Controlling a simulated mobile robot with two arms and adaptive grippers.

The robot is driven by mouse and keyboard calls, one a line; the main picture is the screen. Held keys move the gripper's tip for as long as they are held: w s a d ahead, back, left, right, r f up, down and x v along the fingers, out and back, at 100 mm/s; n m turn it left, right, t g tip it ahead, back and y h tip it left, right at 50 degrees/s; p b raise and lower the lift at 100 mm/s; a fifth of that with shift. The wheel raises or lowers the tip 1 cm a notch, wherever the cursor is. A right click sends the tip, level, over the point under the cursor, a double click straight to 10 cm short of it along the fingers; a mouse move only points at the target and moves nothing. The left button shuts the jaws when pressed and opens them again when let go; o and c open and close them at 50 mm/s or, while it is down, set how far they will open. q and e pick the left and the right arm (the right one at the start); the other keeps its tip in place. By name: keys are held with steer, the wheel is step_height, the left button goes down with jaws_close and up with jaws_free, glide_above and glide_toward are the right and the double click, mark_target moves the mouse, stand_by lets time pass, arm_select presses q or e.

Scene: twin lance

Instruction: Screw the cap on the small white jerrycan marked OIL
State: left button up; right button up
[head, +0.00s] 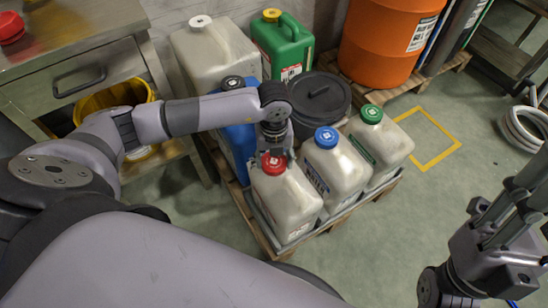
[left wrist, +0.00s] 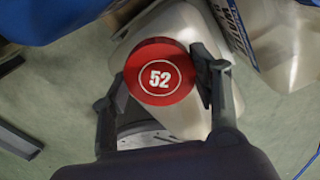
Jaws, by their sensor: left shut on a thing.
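A small white jerrycan (head: 285,203) stands at the front of the group, below my left gripper. Its side label is too small to read, so I cannot confirm an OIL mark. A red cap (head: 273,163) is at its top; in the left wrist view the red cap (left wrist: 160,72) shows a white ring and the number 52. My left gripper (head: 274,150) is shut on the red cap, with one finger on each side of it. The neck is hidden, so I cannot tell how the cap sits. My right gripper (head: 510,205) is at the right edge, partly cut off.
White jerrycans with a blue cap (head: 326,138) and a green cap (head: 372,113) stand close on the right. A blue container (head: 238,146), a black-lidded drum (head: 320,97) and larger cans stand behind. A workbench (head: 75,60) is at left.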

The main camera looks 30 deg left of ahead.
arm_select(q)
steer(key=shift+f, duration=0.15)
stand_by(0.6)
steer(key=o, duration=1.4)
steer(key=shift+c, duration=0.4)
